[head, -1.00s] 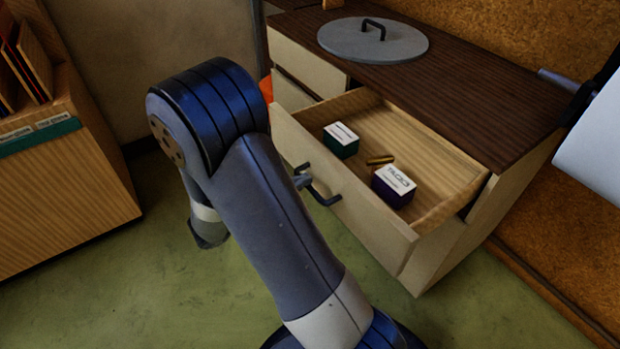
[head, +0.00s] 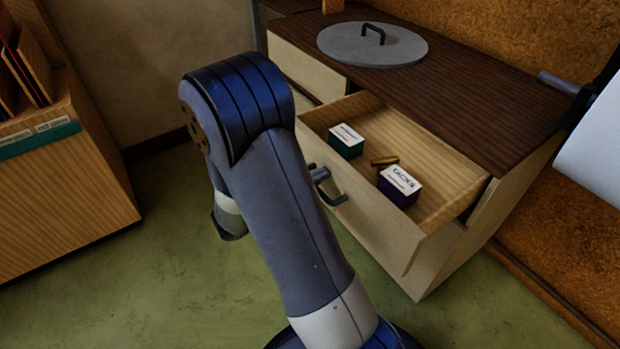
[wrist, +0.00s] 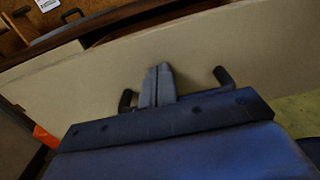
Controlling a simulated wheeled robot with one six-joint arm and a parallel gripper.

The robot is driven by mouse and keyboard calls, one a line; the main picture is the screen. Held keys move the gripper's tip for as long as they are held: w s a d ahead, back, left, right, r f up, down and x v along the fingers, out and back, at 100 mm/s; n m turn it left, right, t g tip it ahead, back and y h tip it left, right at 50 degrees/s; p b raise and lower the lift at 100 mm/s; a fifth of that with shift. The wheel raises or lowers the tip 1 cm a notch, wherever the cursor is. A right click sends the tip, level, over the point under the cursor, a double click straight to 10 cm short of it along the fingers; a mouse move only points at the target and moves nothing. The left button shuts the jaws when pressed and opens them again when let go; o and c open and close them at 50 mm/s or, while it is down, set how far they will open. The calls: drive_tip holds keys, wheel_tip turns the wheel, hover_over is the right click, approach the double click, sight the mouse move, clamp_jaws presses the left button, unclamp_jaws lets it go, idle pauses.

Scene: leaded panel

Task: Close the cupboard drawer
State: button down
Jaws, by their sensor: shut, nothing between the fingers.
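The cupboard drawer (head: 362,212) stands open, its pale front out from the cupboard (head: 480,222). It holds a green box (head: 346,141), a purple box (head: 399,187) and a small brass-coloured piece (head: 384,161). Its dark handle (head: 333,199) is partly hidden by my arm in the head view. In the wrist view, my gripper (wrist: 158,82) is shut and empty. Its fingertips are at the drawer front (wrist: 200,50), between the two ends of the handle (wrist: 223,77). I cannot tell whether they press on it.
A grey round lid (head: 372,46) with a handle lies on the dark cupboard top. A wooden unit (head: 60,190) with folders stands at the left. Green floor (head: 160,285) is open between the two. A white object (head: 598,140) sits at the right edge.

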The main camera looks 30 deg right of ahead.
drive_tip(key=d, duration=2.3)
drive_tip(key=shift+w+d+p, duration=0.3)
drive_tip(key=shift+w+p, duration=0.05)
drive_tip(key=shift+d, duration=0.65)
drive_tip(key=shift+d+r, duration=0.1)
drive_tip(key=shift+w+r, duration=0.1)
drive_tip(key=shift+a, duration=0.35)
drive_tip(key=a, duration=0.9)
drive_tip(key=a+p, duration=0.1)
drive_tip(key=a, duration=0.3)
drive_tip(key=shift+s+a+f, duration=0.2)
drive_tip(key=shift+s+a, duration=0.1)
drive_tip(key=d, duration=0.9)
drive_tip(key=d+b, duration=0.1)
drive_tip(key=d, duration=0.3)
drive_tip(key=shift+w+d, duration=0.25)
drive_tip(key=shift+d, duration=0.1)
